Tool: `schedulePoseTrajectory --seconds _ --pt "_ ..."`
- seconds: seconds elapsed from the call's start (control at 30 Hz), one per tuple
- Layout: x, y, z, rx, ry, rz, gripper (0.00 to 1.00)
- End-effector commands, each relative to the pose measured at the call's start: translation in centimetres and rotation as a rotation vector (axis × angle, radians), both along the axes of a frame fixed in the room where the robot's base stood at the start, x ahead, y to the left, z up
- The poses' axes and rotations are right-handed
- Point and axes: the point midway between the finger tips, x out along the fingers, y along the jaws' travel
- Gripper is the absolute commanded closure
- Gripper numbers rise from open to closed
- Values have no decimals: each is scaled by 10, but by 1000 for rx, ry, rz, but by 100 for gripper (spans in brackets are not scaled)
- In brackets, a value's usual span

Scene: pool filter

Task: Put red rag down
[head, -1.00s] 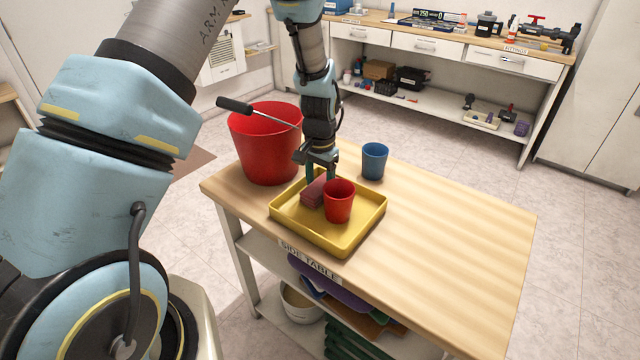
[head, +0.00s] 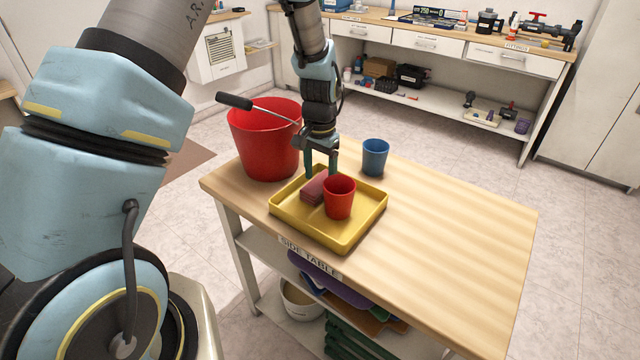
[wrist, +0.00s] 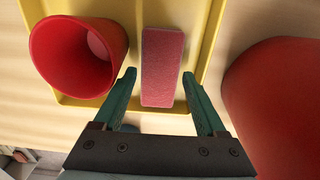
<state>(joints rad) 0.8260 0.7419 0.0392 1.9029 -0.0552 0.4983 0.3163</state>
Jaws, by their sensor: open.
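The red rag (head: 316,188), a folded dull-red block, lies in the yellow tray (head: 345,244) on the side table. It also shows in the wrist view (wrist: 162,66), its near end between my fingers with a gap on each side. My gripper (head: 321,174) is open, just above and behind the rag in the head view. In the wrist view both fingertips (wrist: 160,74) stand apart from the rag. A red cup (head: 339,198) stands in the tray beside the rag; in the wrist view it is left of my left finger.
A large red bucket (head: 262,145) with a dark-handled tool across its rim stands left of the tray, close to my gripper. A blue cup (head: 375,158) stands behind the tray. The right part of the wooden table top (head: 455,235) is clear.

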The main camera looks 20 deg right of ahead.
Motion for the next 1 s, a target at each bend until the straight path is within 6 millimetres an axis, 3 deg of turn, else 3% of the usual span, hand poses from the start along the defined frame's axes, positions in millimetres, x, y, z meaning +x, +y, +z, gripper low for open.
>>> schedulePoseTrajectory --seconds 0.2,0.4,0.77,0.87,0.97,1.0 --pt "1 -1 46 -5 -4 1 26" --pt "1 -1 79 -3 -3 0 26" --pt "1 2 95 -1 0 6 26" --pt "8 25 99 -6 -6 63 26" --pt "19 77 108 -20 -19 198 26" --pt "21 105 112 -27 -26 269 26"
